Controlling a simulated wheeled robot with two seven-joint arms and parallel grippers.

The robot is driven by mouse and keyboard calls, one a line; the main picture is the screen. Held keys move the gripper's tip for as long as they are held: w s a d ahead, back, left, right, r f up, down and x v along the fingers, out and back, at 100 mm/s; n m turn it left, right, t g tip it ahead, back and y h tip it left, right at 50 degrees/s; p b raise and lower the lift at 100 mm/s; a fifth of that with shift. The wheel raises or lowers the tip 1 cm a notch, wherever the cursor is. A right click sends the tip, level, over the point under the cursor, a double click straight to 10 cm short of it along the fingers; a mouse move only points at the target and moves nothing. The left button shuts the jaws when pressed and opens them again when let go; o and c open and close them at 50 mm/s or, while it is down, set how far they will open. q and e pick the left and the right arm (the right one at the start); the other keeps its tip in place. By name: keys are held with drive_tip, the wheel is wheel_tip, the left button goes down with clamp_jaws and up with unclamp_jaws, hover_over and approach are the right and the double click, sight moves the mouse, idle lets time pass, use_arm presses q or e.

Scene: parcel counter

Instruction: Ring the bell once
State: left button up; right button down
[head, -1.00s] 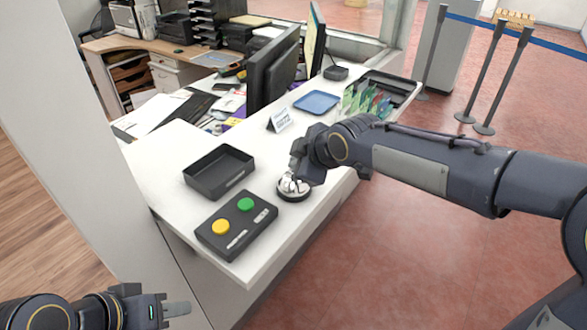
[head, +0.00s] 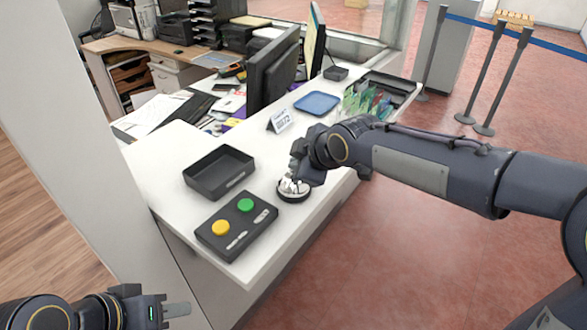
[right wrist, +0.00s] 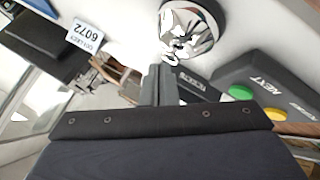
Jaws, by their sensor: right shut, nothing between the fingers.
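The bell (head: 293,192) is a shiny silver dome on a dark round base, standing on the white counter. It also shows at the top of the right wrist view (right wrist: 192,30). My right gripper (head: 293,172) is over the bell, pointing down, and partly hides its dome. In the right wrist view its fingers (right wrist: 160,80) are together with nothing between them, their tips close to the dome; I cannot tell whether they touch it. My left gripper (head: 178,310) is low at the left, away from the counter, seen from the side, so its opening does not show.
A black button box (head: 237,234) with yellow and green buttons lies just left of the bell. A black tray (head: 219,173) is behind it. A number sign (head: 281,121), a blue tray (head: 317,103) and a monitor (head: 273,72) are farther back. The counter's front edge is near.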

drive_tip(key=shift+f, duration=0.15)
idle(0.4)
drive_tip(key=shift+f+b, duration=0.35)
drive_tip(key=shift+b, duration=0.15)
drive_tip(key=shift+r, duration=0.4)
drive_tip(key=shift+p, duration=0.3)
wheel_tip(320, 180, up, 6)
drive_tip(key=p, duration=0.4)
